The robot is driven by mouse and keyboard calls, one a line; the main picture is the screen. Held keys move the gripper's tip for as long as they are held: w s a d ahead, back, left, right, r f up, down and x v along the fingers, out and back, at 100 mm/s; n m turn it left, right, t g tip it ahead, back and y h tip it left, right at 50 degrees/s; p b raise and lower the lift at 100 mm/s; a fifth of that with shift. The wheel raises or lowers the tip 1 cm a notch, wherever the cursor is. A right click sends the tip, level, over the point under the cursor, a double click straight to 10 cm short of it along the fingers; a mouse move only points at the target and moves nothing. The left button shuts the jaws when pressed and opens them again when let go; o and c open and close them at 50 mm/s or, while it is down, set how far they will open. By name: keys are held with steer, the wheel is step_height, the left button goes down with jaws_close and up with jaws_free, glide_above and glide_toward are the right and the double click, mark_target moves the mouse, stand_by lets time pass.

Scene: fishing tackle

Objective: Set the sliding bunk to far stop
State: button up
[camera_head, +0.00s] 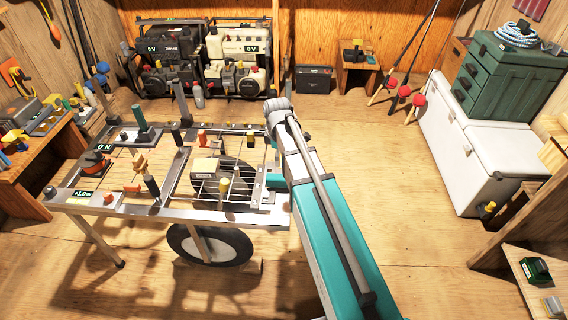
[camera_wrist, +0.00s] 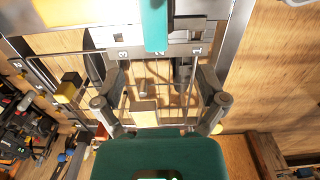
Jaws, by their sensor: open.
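The metal-framed bench (camera_head: 115,208) stands left of my arm in the head view, with rails, posts and a wire rack (camera_head: 210,188). In the wrist view a pale rail plate (camera_wrist: 178,48) carries the marks 3, 2 and 1. A teal bar (camera_wrist: 155,25) crosses this plate near the 2; I cannot tell whether it is the sliding bunk. A beige block (camera_wrist: 145,113) shows between my fingers, beyond them. My gripper (camera_wrist: 145,75) is open, its fingers apart with no thing visibly held. In the head view my arm hides most of it.
Knobbed posts, including a yellow-topped one (camera_wrist: 68,90), rise near my left finger. A handle with an orange top (camera_head: 201,136) stands on the bench. A wheel (camera_head: 210,245) is beneath. White chests (camera_head: 475,150) line the right side. The floor between (camera_head: 410,190) is clear.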

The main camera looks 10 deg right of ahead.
steer(key=s+m, duration=0.6)
steer(key=s, duration=0.1)
steer(key=shift+s+r, duration=0.15)
steer(key=shift+r, duration=0.25)
steer(key=shift+m, duration=0.3)
steer(key=n, duration=0.7)
glide_above(279, 176)
steer(key=shift+f+b, duration=0.35)
steer(key=shift+f, duration=0.05)
steer(key=shift+f, duration=0.2)
step_height(279, 176, down, 13)
steer(key=b, duration=1.3)
steer(key=shift+f+b, duration=0.2)
steer(key=shift+b, duration=0.2)
